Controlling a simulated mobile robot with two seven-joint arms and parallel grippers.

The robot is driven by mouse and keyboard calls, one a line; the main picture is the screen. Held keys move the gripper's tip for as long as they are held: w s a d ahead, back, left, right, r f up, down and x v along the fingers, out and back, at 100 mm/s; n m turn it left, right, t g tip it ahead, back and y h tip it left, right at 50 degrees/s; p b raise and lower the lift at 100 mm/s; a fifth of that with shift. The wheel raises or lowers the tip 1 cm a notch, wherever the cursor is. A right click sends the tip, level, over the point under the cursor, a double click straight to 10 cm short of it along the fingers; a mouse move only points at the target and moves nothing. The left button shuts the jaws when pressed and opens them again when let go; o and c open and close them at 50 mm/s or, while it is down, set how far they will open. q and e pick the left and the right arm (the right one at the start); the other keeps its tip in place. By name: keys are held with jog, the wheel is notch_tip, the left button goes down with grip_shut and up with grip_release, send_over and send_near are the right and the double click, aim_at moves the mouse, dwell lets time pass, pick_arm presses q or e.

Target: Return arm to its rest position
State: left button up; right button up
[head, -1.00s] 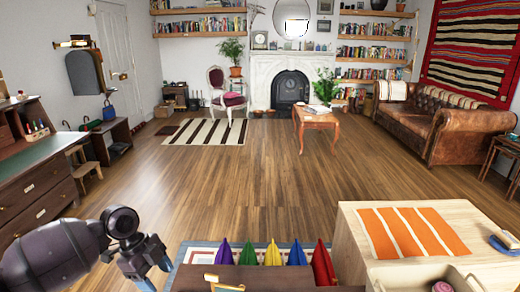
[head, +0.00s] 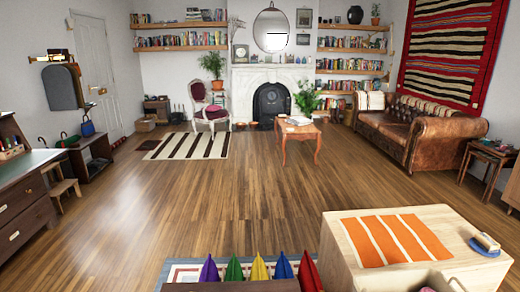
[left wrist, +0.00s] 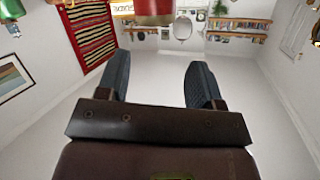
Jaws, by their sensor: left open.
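My left gripper (left wrist: 158,85) shows in the left wrist view with its two dark blue-grey fingers spread apart and nothing between them. Beyond the fingers are pale wall, the shelves (left wrist: 240,27) and the round mirror (left wrist: 182,28), seen small. In the head view neither my left arm nor my right arm shows.
A light wooden table (head: 335,248) with an orange striped cloth (head: 390,240) stands at the lower right. Several coloured pointed cloths (head: 234,268) stand at the bottom middle. A dark desk (head: 22,200) is at the left. The wooden floor (head: 225,215) between is clear.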

pick_arm(q)
jog(key=s+a+f+n+g+y, duration=0.1)
jog(key=s+f+n+y, duration=0.1)
jog(key=s+f, duration=0.4)
jog(key=s+a+f+n+g+y, duration=0.1)
jog(key=s+f, duration=0.5)
jog(key=s, duration=0.6)
jog(key=shift+s+a+n+g+y, duration=0.35)
jog(key=shift+a+n+g+y, duration=0.05)
jog(key=shift+a+n, duration=0.3)
jog(key=shift+d, duration=0.1)
